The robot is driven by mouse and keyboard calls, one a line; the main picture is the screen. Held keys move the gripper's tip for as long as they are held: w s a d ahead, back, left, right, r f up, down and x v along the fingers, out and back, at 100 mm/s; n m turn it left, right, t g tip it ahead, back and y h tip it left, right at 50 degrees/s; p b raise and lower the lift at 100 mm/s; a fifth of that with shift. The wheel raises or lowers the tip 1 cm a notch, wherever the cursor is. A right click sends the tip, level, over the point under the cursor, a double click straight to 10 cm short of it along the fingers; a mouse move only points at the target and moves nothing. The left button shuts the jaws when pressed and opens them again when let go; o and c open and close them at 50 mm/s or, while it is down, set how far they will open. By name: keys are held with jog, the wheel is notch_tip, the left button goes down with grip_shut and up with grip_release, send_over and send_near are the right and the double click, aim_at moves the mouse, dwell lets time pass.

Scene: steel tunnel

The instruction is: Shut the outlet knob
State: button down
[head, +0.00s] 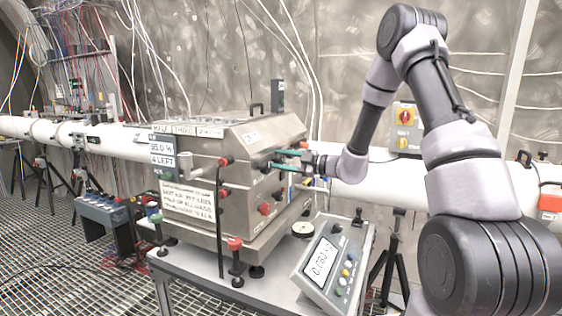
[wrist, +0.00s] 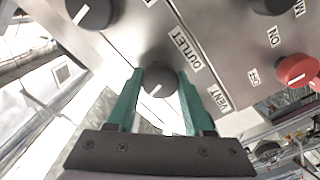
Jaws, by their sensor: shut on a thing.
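The outlet knob (wrist: 160,78) is a dark grey round knob with a white pointer line, on the steel panel beside the printed word OUTLET. A VENT label lies a little further along. My gripper (wrist: 160,92) has its two green fingers on either side of this knob, shut on it. In the head view my gripper (head: 276,160) reaches from the right to the side face of the steel box (head: 245,190). The knob is hard to make out there, partly hidden by the fingers. The pointer line slants in the wrist view.
Another dark knob (wrist: 90,12) is at upper left of the wrist view. A red knob (wrist: 297,70) with ON and OFF labels is at right. A white pipe (head: 375,190) runs behind.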

jog(key=shift+d+f+m, duration=0.1)
jog(key=shift+m, duration=1.1)
jog(key=shift+c, duration=1.4)
grip_release()
jog(key=v, duration=1)
jog(key=shift+s+d, duration=0.2)
jog(key=shift+d, duration=0.1)
